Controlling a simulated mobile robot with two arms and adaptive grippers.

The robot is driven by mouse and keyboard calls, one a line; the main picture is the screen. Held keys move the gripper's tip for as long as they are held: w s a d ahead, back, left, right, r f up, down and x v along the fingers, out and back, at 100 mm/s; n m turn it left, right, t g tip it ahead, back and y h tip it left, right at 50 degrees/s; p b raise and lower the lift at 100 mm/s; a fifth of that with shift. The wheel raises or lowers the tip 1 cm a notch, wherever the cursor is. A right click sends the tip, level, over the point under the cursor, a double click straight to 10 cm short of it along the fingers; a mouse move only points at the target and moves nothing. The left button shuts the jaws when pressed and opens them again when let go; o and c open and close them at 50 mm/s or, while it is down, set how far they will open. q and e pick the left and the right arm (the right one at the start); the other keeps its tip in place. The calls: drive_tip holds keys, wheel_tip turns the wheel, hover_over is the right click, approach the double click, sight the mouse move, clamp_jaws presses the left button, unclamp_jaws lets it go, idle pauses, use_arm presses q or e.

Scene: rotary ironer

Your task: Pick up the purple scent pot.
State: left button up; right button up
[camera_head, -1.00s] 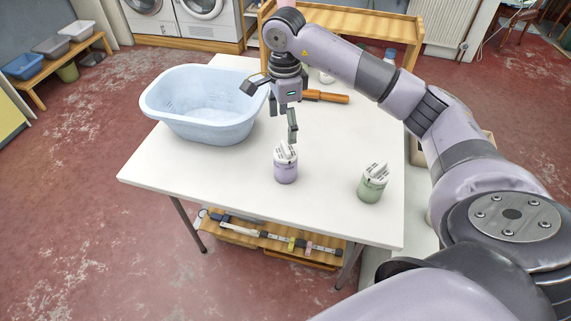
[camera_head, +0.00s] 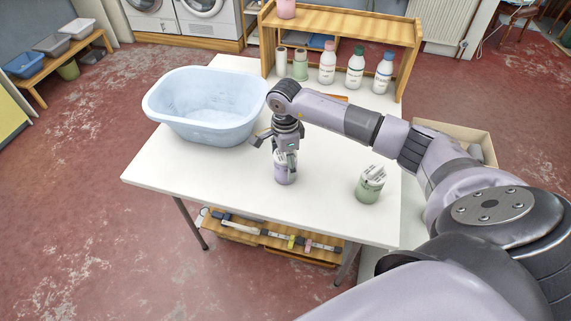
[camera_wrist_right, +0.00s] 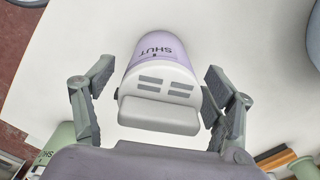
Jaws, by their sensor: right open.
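The purple scent pot (camera_head: 283,174) stands upright on the white table (camera_head: 230,183), with a pale lid. My right gripper (camera_head: 281,160) is over its top, fingers pointing down. In the right wrist view the pot (camera_wrist_right: 163,48) shows the word SHUT, and its lid (camera_wrist_right: 160,100) lies between the open fingers of my right gripper (camera_wrist_right: 158,105). A gap shows on both sides, so the fingers do not grip it. The pot's top is partly hidden by the gripper in the head view. My left gripper is not in view.
A green scent pot (camera_head: 370,185) stands on the table to the right. A light blue basin (camera_head: 208,122) takes up the back left. A wooden rack (camera_head: 345,32) with several bottles stands at the back. The table's front left is clear.

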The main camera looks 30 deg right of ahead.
drive_tip(key=shift+c, duration=0.4)
drive_tip(key=c, duration=1.2)
drive_tip(key=shift+o, duration=0.2)
